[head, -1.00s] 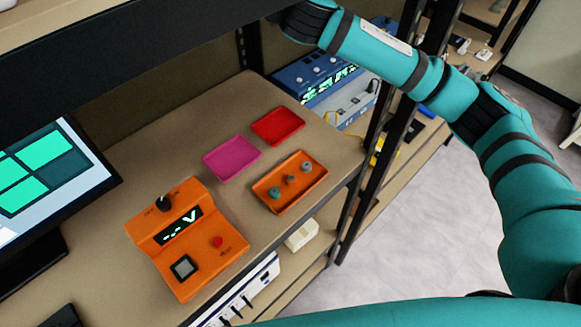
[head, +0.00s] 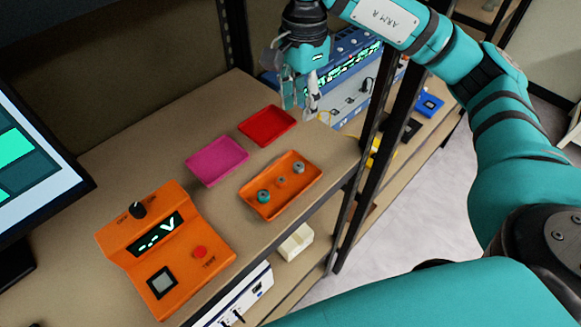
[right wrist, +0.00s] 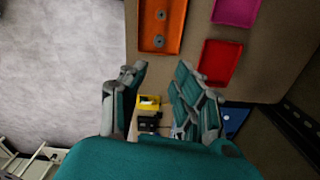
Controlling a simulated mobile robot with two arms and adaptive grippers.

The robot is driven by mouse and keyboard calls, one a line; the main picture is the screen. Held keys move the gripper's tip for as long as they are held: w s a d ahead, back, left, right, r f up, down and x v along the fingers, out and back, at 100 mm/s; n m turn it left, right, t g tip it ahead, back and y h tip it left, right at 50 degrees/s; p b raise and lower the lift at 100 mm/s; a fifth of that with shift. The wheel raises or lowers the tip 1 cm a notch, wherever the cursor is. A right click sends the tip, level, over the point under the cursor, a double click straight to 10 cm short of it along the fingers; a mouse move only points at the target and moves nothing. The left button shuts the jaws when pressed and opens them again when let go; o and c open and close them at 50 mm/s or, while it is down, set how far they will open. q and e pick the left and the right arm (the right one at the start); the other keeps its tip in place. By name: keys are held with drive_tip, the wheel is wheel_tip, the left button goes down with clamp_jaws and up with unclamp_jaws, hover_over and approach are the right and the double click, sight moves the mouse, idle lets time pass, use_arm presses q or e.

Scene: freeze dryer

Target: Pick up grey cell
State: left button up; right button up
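The orange tray (head: 285,194) lies on the shelf and holds a few small cells. The grey cell (head: 299,167) is at its far right end. A teal cell (head: 263,196) is at the near left end, with a smaller greyish piece (head: 281,180) between them. My right gripper (head: 299,108) is open and empty, pointing down above the back of the shelf, beyond the trays and apart from the cells. The right wrist view shows its spread fingers (right wrist: 162,68) with the orange tray (right wrist: 173,30) ahead of them. My left gripper is out of view.
A red tray (head: 267,125) and a magenta tray (head: 216,161) lie beside the orange one. An orange tester (head: 170,245) and a monitor (head: 30,180) stand at left. A blue device (head: 345,85) is behind the dark shelf post (head: 375,120). Bare shelf surrounds the trays.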

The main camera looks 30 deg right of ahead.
drive_tip(key=p, duration=0.3)
hover_over(299, 165)
wheel_tip(299, 165, down, 12)
drive_tip(key=shift+r, duration=0.1)
wheel_tip(299, 165, down, 5)
drive_tip(key=p, duration=0.3)
drive_tip(key=shift+r, duration=0.1)
drive_tip(key=shift+f, duration=0.3)
drive_tip(key=c, duration=0.6)
